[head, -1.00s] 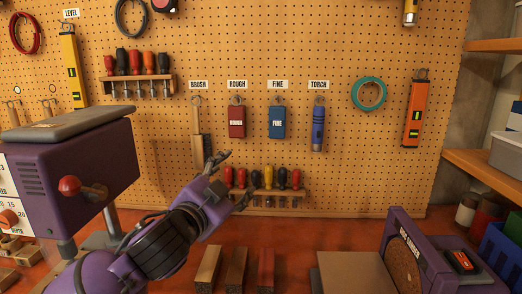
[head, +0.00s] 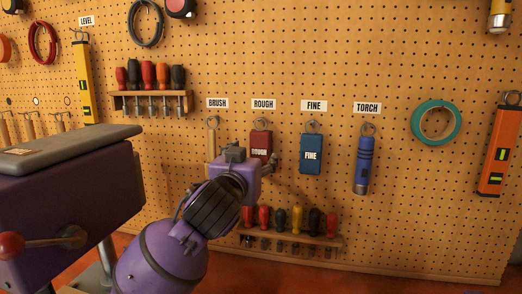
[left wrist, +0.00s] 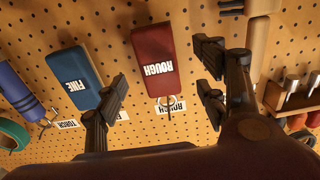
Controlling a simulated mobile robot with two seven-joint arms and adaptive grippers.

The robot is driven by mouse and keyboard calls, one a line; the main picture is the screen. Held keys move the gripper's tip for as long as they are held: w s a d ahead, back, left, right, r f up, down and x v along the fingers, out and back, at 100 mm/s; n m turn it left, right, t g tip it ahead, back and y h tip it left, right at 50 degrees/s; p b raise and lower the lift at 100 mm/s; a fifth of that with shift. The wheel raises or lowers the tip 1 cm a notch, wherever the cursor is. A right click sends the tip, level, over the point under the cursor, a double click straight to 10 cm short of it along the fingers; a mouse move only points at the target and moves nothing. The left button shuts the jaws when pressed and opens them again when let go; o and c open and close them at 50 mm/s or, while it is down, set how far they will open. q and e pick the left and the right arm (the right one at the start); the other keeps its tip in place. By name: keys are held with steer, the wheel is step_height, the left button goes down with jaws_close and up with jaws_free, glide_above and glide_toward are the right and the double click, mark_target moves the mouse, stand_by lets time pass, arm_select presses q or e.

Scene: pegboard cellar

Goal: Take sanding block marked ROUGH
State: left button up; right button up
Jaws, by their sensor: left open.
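The red sanding block marked ROUGH (head: 261,139) hangs from a hook on the pegboard under the ROUGH label. My left gripper (head: 268,163) is in front of the board and hides the block's lower part in the head view. In the left wrist view, the picture is upside down and the red block (left wrist: 160,57) shows between the two spread fingers of the open left gripper (left wrist: 163,80). I see no clear contact with either finger. The blue block marked FINE (head: 311,155) hangs just to the right; it lies beyond one finger in the wrist view (left wrist: 76,77). My right gripper is not in view.
A brush (head: 212,138), partly hidden, hangs left of the red block, and a blue torch (head: 363,163) hangs farther right. A screwdriver rack (head: 320,240) is below. A purple machine (head: 70,205) stands at the left, beside my left arm.

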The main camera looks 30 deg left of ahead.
mark_target(259, 150)
arm_select(q)
steer(key=x, duration=0.5)
steer(key=shift+d+r, duration=0.2)
steer(key=shift+r, duration=0.05)
steer(key=shift+c, duration=0.9)
steer(key=c, duration=1.1)
